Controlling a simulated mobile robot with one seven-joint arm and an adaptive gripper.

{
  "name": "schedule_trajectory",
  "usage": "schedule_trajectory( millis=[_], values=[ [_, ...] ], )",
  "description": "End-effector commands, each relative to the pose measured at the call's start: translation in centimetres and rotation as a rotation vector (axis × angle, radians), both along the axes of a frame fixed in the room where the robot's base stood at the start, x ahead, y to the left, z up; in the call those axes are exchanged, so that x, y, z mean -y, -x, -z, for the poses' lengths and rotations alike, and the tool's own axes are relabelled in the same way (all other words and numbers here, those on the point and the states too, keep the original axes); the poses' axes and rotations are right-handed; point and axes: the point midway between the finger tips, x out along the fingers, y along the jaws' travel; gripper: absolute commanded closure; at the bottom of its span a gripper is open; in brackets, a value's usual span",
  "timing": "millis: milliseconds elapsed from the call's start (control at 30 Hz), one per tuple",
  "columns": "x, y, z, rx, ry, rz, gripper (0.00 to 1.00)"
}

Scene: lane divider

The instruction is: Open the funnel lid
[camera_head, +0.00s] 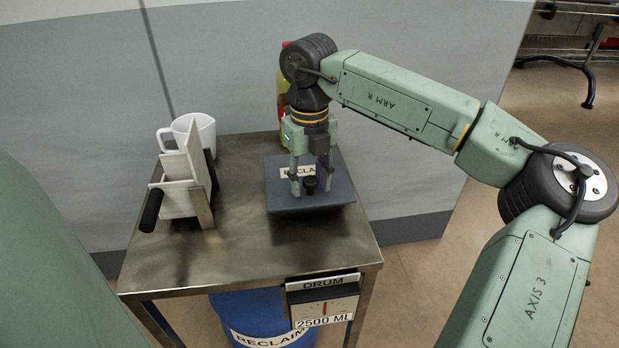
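The funnel lid (284,205) is a dark blue-grey square plate with a white label, partly hidden, lying flat over the right part of the metal table. A small black knob (310,185) stands on it, near its front. My gripper (311,188) points straight down over the lid. Its two green fingers are spread, with the knob showing between them and a gap on each side. I cannot tell exactly how far the fingertips are above the lid. The funnel under the lid is hidden.
A white holder (180,200) with a black handle and a white jug (195,130) stand at the table's left. A yellow-green bottle (283,97) is behind my gripper. A blue drum (255,315) and a gauge (322,305) are below the table (250,260). The table's front is clear.

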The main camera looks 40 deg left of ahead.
Motion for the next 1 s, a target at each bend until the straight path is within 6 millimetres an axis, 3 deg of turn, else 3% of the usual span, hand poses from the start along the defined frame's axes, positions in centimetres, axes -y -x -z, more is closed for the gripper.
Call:
schedule_trajectory(
  millis=[533, 1000],
  values=[
    [0.00, 0.01, -0.03, 0.000, 0.000, 0.000, 1.00],
    [-0.02, 0.01, -0.07, 0.000, 0.000, 0.000, 1.00]
  ],
)
